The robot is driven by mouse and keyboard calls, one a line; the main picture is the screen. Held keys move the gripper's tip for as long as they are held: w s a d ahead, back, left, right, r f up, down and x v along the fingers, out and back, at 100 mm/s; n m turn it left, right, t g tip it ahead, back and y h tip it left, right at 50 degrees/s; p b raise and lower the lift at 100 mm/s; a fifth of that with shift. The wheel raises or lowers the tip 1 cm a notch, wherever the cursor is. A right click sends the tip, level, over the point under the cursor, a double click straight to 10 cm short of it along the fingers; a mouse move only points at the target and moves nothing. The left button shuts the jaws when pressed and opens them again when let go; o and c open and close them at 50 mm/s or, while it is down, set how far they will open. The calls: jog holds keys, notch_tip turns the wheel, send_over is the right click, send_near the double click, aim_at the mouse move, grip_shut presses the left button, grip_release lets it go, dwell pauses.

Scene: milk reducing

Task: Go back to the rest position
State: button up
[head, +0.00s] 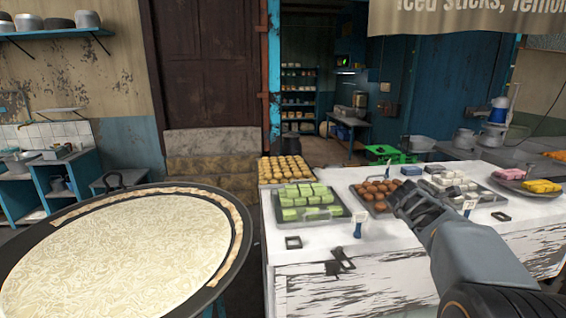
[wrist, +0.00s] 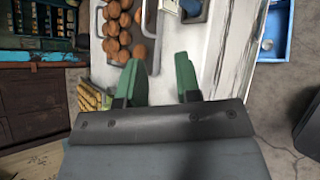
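My gripper (head: 418,202) is in the right half of the head view, raised in front of the white sweets counter (head: 388,232). In the wrist view its two green fingers (wrist: 160,82) stand apart with nothing between them, so it is open and empty. A wide pan of milk (head: 115,255) with a dark rim fills the lower left of the head view. The gripper is well to the right of the pan and apart from it.
The counter holds trays of green sweets (head: 308,203), brown balls (head: 377,190) and yellow sweets (head: 285,168). The brown balls also show in the wrist view (wrist: 122,30). A blue tray (wrist: 276,30) lies at the wrist view's right. A dark gap separates pan and counter.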

jog(key=s+a+f+m+g+y, duration=0.1)
jog(key=s+a+f+m+y, duration=0.1)
jog(key=s+a+m, duration=0.4)
jog(key=s+a+f+m+g+y, duration=0.2)
jog(key=s+a+f+m, duration=0.3)
jog(key=s, duration=0.7)
jog(key=s+a+f+m+g+y, duration=0.1)
jog(key=s+a+f+m+y, duration=0.2)
jog(key=s+a+m, duration=0.5)
jog(key=shift+s+f+m+g, duration=0.3)
jog(key=shift+s+f+g, duration=0.1)
jog(key=shift+s+f, duration=0.3)
